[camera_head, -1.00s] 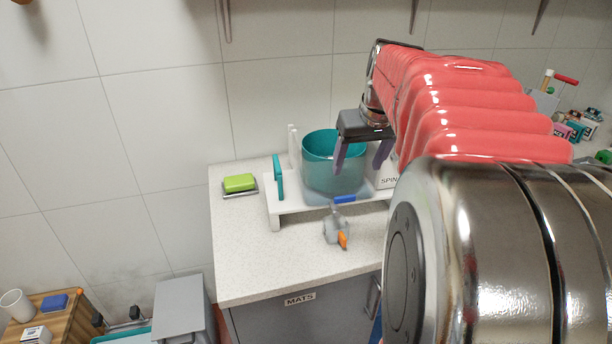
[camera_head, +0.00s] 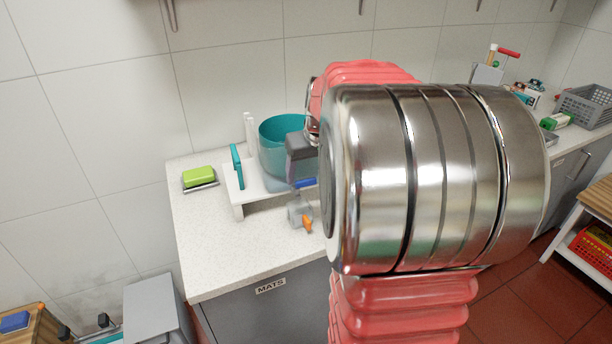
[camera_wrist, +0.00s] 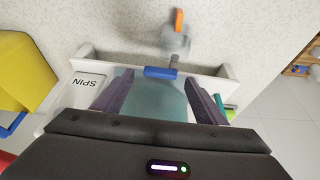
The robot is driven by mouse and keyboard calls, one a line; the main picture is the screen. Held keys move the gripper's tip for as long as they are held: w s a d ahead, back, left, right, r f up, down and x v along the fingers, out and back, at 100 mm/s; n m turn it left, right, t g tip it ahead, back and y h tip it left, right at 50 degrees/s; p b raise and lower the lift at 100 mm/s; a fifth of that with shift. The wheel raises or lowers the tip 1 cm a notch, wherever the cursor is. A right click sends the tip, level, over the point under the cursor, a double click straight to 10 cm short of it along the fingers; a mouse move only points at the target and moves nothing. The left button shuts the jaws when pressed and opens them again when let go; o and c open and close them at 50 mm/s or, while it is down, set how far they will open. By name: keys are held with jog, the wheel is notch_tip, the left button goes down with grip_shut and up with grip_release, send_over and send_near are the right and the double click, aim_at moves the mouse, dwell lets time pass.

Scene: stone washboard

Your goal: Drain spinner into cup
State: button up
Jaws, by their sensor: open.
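The spinner is a teal tub (camera_head: 280,133) on a white stand (camera_head: 238,204) on the counter. A blue lever (camera_head: 305,184) is at its front; it also shows in the wrist view (camera_wrist: 160,73). A grey cup-like piece with an orange part (camera_head: 307,223) is in front of the stand, below the lever; it also shows in the wrist view (camera_wrist: 175,42). I cannot tell whether it is the cup. My gripper (camera_wrist: 157,80) is open, its fingers on either side of the lever in the picture; contact is unclear.
A green sponge (camera_head: 198,173) lies on a tray at the counter's left. A teal upright piece (camera_head: 237,166) stands at the stand's left end. The counter's front left is clear.

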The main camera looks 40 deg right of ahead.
aim_at(305, 186)
jog(key=shift+x, duration=1.3)
jog(key=shift+c, duration=0.2)
jog(key=c, duration=0.9)
jog(key=shift+d, duration=0.25)
jog(key=shift+c, duration=0.6)
jog(key=shift+a, duration=0.3)
